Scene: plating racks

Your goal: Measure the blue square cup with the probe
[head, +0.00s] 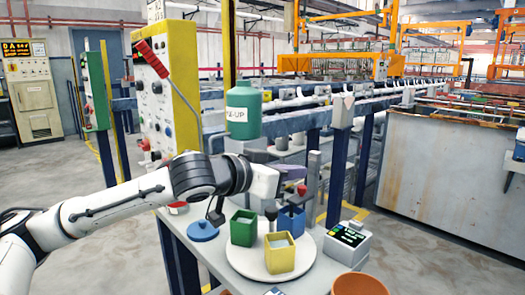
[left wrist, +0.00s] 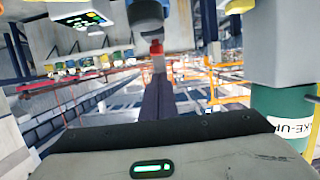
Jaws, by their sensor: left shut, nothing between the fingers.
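The blue square cup (head: 291,219) stands on a round white plate (head: 240,262), behind the yellow square cup (head: 281,258) and right of the green square cup (head: 243,230). A dark-topped upright piece (head: 271,214) shows between the cups; I cannot tell whether it is the probe or what it stands in. My left gripper (head: 298,172) is above and behind the blue cup, pointing right, apart from it. In the left wrist view its dark fingers (left wrist: 158,98) are together and empty. My right gripper is not in view.
A meter with a green display (head: 348,238) stands right of the plate. A blue lid (head: 202,230) lies left. An orange bowl (head: 360,285) is at the front right. A green bottle (head: 243,110) stands behind my arm. Rusty tank walls (head: 440,160) rise at right.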

